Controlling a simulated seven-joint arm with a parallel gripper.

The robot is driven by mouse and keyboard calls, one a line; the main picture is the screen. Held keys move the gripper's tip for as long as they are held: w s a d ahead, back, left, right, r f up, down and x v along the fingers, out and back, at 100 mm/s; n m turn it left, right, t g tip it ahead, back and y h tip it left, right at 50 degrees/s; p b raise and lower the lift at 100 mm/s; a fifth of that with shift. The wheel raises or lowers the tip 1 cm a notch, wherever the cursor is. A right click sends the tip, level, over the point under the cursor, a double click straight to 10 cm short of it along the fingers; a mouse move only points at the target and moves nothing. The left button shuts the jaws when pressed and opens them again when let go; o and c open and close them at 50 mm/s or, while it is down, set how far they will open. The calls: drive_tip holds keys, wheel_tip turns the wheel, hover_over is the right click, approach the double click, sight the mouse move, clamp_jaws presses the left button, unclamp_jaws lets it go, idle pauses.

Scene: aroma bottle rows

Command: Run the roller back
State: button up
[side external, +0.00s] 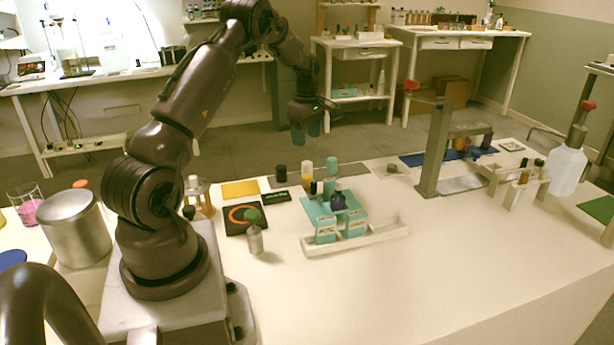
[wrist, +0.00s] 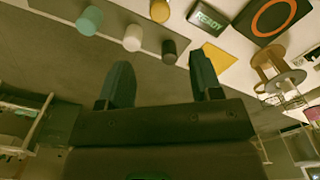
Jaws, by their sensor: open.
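No part in view is plainly the roller; I cannot tell which thing it is. A grey post frame (side external: 436,150) with a red-knobbed arm (side external: 411,86) stands on the right half of the table. My gripper (side external: 306,132) hangs high behind the rack, apart from everything. In the wrist view my gripper (wrist: 163,75) shows two dark teal fingers, spread apart with nothing between them.
Behind the rack are a black cylinder (side external: 281,169), a teal cylinder (side external: 331,169) and a READY sign (side external: 276,197). A dark pad with an orange ring (wrist: 272,17) and a yellow pad (side external: 240,189) lie left of it. A grey bottle (side external: 255,240) stands in front. The table's front right is clear.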

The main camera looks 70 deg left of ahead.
sight(307, 176)
drive_tip(key=shift+n, duration=0.8)
wheel_tip(307, 176, down, 13)
drive_tip(key=shift+r, duration=0.1)
clamp_jaws()
drive_tip(key=w, duration=0.7)
drive_tip(key=shift+w+a, duration=0.1)
drive_tip(key=shift+w, duration=0.9)
